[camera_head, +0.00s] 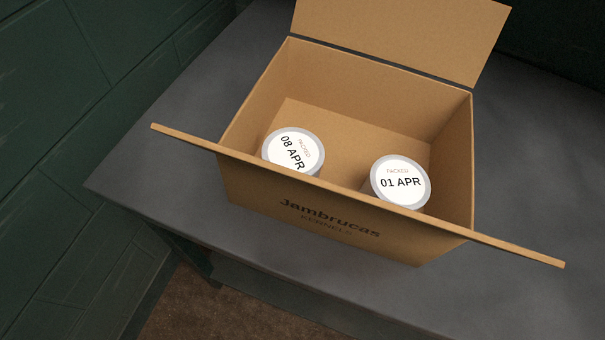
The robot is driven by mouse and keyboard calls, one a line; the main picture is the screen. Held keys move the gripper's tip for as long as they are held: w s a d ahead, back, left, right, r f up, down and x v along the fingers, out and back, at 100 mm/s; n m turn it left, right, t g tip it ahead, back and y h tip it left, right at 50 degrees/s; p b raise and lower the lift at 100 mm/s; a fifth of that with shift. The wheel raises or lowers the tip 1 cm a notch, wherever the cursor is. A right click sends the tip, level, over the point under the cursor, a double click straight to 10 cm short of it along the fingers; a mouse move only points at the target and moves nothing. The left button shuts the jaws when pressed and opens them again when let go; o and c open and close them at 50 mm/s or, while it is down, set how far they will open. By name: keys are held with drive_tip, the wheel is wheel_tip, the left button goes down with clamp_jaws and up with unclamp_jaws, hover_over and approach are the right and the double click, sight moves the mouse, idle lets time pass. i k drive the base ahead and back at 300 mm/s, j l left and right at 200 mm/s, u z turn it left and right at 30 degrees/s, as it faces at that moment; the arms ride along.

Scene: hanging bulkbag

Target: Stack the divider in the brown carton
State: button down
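The brown carton (330,213) stands open on a dark grey table, with "Jambrucas Kernels" printed on its front. Its back flap (405,35) stands up, and a front flap (350,193) is seen nearly edge-on, reaching past both sides of the carton. Inside are two round containers with white lids: one marked "08 APR" (293,150) at the left and one marked "01 APR" (401,182) at the right. Part of the carton floor shows bare behind them. I see no divider in this view. My gripper is not in view.
The grey table top (170,135) is clear to the left and right of the carton. A dark green panelled wall (60,100) runs along the left. Brown floor (200,300) shows below the table's front edge.

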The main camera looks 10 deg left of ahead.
sight(339, 170)
drive_tip(key=i, duration=1.25)
